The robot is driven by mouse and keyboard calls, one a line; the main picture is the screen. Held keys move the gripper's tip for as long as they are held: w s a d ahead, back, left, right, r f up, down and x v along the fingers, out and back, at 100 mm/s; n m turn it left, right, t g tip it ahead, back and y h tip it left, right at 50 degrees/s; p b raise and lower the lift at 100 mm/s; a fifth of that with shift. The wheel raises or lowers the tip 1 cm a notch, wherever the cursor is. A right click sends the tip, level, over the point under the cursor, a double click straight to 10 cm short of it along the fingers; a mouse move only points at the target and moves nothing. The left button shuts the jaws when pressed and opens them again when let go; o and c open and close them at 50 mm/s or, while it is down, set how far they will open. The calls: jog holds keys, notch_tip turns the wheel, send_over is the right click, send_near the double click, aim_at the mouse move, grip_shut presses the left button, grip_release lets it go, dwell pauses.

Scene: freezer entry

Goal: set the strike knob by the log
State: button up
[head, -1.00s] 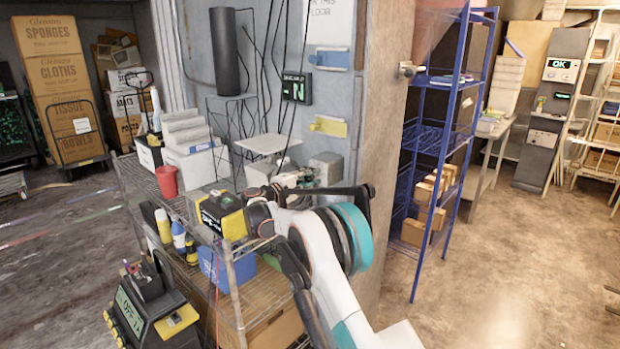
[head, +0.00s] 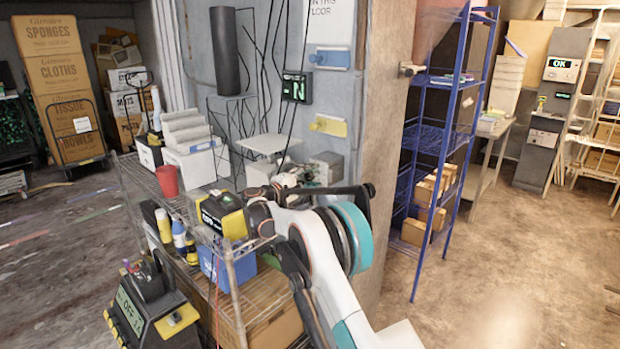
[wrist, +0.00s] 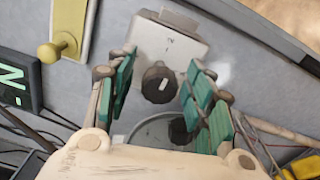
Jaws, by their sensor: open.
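A dark round knob (wrist: 158,83) with a pale mark on its face shows in the wrist view, below a whitish wall box (wrist: 165,42). My gripper (wrist: 161,62) is open, its teal-padded fingers spread to the left and right of this knob. Contact with it cannot be made out. A second dark knob (wrist: 180,131) sits lower, by a round pale rim, partly hidden by the right finger. In the head view my gripper (head: 292,178) is small, close to the grey wall, and the knob is not clear. I cannot make out any log text.
A black display (head: 296,87) reading "-N" hangs on the wall, with a yellow plate and knob (head: 328,126) to its right. A wire shelf (head: 236,285) with a yellow-black case (head: 222,214) stands below and left of my arm. Open floor (head: 500,270) lies to the right.

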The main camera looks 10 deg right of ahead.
jog(key=v, duration=1.2)
jog(key=s+d+r+m+g+y, duration=0.25)
jog(key=s+d+r, duration=0.3)
jog(key=s, duration=0.45)
jog(key=s+d+r+m+g+y, duration=0.1)
jog(key=s+d+r+y, duration=0.3)
jog(key=s+d, duration=0.5)
jog(key=s+a+f+m+y, duration=0.1)
jog(key=s+f+y, duration=0.1)
jog(key=s, duration=0.9)
jog(key=s+a+f+m+y, duration=0.2)
jog(key=s+f+y, duration=0.1)
jog(key=s, duration=0.9)
jog(key=s+a+f+m+y, duration=0.2)
jog(key=s+f+y, duration=0.1)
jog(key=s, duration=0.9)
jog(key=shift+f, duration=0.6)
